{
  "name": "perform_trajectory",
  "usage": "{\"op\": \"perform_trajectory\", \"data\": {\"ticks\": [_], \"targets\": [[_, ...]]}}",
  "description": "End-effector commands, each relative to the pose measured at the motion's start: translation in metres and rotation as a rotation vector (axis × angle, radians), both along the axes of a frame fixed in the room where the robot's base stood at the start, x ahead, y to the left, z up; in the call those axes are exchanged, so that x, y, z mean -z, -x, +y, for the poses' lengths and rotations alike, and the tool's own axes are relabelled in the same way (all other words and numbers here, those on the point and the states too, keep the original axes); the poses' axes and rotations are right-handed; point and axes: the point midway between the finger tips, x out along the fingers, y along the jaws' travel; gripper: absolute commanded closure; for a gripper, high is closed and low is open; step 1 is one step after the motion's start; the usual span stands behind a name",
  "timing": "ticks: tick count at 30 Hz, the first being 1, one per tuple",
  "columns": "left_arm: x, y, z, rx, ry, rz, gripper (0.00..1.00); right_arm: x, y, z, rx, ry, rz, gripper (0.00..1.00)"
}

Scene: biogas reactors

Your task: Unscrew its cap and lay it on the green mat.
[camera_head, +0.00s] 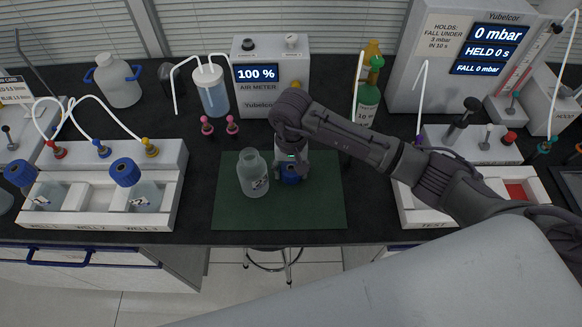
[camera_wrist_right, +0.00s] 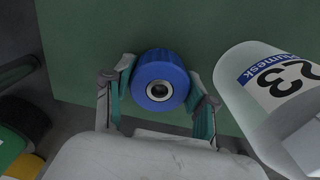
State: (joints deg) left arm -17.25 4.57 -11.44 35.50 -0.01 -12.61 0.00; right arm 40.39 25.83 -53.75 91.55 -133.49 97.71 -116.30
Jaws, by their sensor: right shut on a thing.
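A clear bottle (camera_head: 253,178) with no cap on its neck stands upright on the green mat (camera_head: 320,208). In the right wrist view the bottle (camera_wrist_right: 265,95) is at the right, its label reading 23. My right gripper (camera_head: 290,174) points down over the mat, just right of the bottle. It is shut on a blue cap (camera_wrist_right: 160,80), which sits between the teal finger pads in the right wrist view. The cap is apart from the bottle and close over the mat; I cannot tell whether it touches it. My left gripper is not in view.
A white rack (camera_head: 100,222) with blue-capped bottles stands left. A TEST rack (camera_head: 440,217) stands right, partly behind my arm. The air meter (camera_head: 272,80), a tubed bottle (camera_head: 213,92) and a green-capped bottle (camera_head: 367,105) stand behind the mat. The mat's front strip is clear.

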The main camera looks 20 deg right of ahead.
Motion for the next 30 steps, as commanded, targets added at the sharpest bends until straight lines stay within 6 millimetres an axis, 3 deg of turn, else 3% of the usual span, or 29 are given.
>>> {"op": "perform_trajectory", "data": {"ticks": [8, 9, 13, 26, 30], "targets": [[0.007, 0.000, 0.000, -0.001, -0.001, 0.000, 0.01, 0.005, 0.000, 0.000, 0.000, 0.000, -0.001, 0.85], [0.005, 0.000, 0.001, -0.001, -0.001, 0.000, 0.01, 0.003, 0.000, 0.000, 0.000, -0.001, 0.000, 0.38], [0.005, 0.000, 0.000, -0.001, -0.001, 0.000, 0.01, 0.003, 0.000, 0.000, 0.000, 0.000, 0.000, 0.18], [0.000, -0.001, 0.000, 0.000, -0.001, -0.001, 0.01, -0.004, -0.001, 0.000, 0.000, 0.000, -0.002, 0.18], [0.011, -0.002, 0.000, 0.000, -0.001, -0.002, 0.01, -0.026, -0.002, -0.001, -0.002, 0.000, -0.008, 0.18]]}}
